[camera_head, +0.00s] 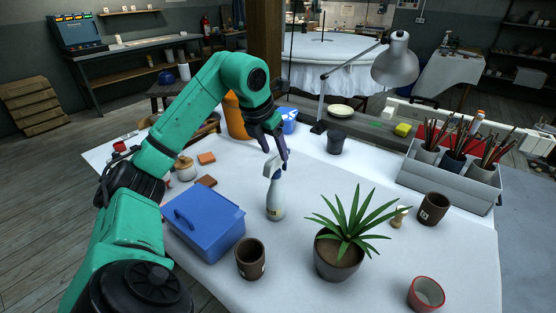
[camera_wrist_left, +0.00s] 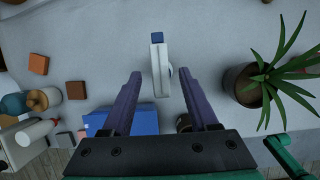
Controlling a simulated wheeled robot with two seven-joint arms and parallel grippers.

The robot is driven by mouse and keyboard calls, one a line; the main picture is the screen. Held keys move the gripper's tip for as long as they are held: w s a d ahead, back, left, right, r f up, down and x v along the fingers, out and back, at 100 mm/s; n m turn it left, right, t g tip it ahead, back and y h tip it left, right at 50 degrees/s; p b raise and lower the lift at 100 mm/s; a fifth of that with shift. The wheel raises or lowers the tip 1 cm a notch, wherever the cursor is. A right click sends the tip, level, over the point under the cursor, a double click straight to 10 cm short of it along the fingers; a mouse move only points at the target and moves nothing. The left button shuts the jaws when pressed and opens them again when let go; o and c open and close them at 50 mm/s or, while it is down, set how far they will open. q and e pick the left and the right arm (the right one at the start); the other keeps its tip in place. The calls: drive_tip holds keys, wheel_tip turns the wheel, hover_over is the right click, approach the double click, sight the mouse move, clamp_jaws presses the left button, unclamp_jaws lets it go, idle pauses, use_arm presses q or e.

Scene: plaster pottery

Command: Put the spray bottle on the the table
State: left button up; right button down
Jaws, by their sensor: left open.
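A white spray bottle (camera_head: 274,194) stands upright on the white-covered table (camera_head: 380,262), between the blue box and the potted plant. In the left wrist view the bottle (camera_wrist_left: 159,66) shows from above, with a blue nozzle tip, just ahead of and between my finger tips. My left gripper (camera_head: 276,156) is open at the bottle's head, its fingers (camera_wrist_left: 165,88) apart. I cannot tell whether a finger touches the bottle. My right gripper is in neither view.
A blue lidded box (camera_head: 208,228) and a brown cup (camera_head: 250,258) stand close to the bottle. A potted plant (camera_head: 338,256) spreads its leaves at the right. A desk lamp (camera_head: 396,62) and a grey brush caddy (camera_head: 445,182) stand farther back.

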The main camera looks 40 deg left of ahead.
use_arm(q)
drive_tip(key=p+v, duration=0.1)
drive_tip(key=v, duration=0.4)
drive_tip(key=shift+s+r, duration=0.15)
drive_tip(key=shift+r, duration=0.15)
